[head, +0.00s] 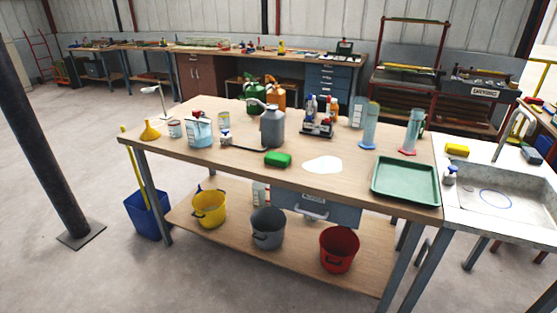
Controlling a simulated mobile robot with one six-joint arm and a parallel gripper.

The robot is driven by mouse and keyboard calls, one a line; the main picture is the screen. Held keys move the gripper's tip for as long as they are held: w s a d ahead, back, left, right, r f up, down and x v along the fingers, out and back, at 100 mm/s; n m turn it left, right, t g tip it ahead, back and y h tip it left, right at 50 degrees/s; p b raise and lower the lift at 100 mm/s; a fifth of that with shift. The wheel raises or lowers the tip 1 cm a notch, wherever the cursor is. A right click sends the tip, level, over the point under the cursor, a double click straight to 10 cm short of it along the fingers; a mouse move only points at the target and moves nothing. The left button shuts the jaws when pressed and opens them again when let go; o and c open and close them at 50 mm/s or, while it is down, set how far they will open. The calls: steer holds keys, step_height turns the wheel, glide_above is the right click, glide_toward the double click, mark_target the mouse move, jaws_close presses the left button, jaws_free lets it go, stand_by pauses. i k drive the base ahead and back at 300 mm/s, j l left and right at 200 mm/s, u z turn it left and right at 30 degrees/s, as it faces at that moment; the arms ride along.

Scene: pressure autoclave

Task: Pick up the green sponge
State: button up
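The green sponge (278,159) lies flat on the wooden workbench (230,165), near the middle of its front edge. It is a small bright green block, left of a white puddle or patch (322,165) and in front of a grey can (272,128). Nothing touches the sponge that I can see. My gripper and arm are not in view.
A green tray (405,180) lies at the bench's right end. Bottles, jugs and measuring cylinders (370,128) stand behind the sponge. Yellow (209,208), grey (268,227) and red (339,248) buckets stand on the lower shelf. A sink (500,190) adjoins at right, with a yellow sponge (457,150).

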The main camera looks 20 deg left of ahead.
mark_target(278, 159)
steer(key=i+j, duration=0.25)
steer(key=j, duration=0.25)
steer(key=i+j, duration=0.25)
steer(key=j, duration=0.2)
steer(key=i+j, duration=0.2)
steer(key=j, duration=0.3)
steer(key=i+j, duration=0.25)
steer(key=j, duration=0.25)
steer(key=i+j+z, duration=0.1)
steer(key=i+j, duration=0.15)
steer(key=j, duration=0.2)
steer(key=i+j, duration=0.25)
steer(key=j, duration=0.25)
steer(key=i+j, duration=0.2)
steer(key=j, duration=0.3)
steer(key=i+j, duration=0.25)
steer(key=j, duration=0.25)
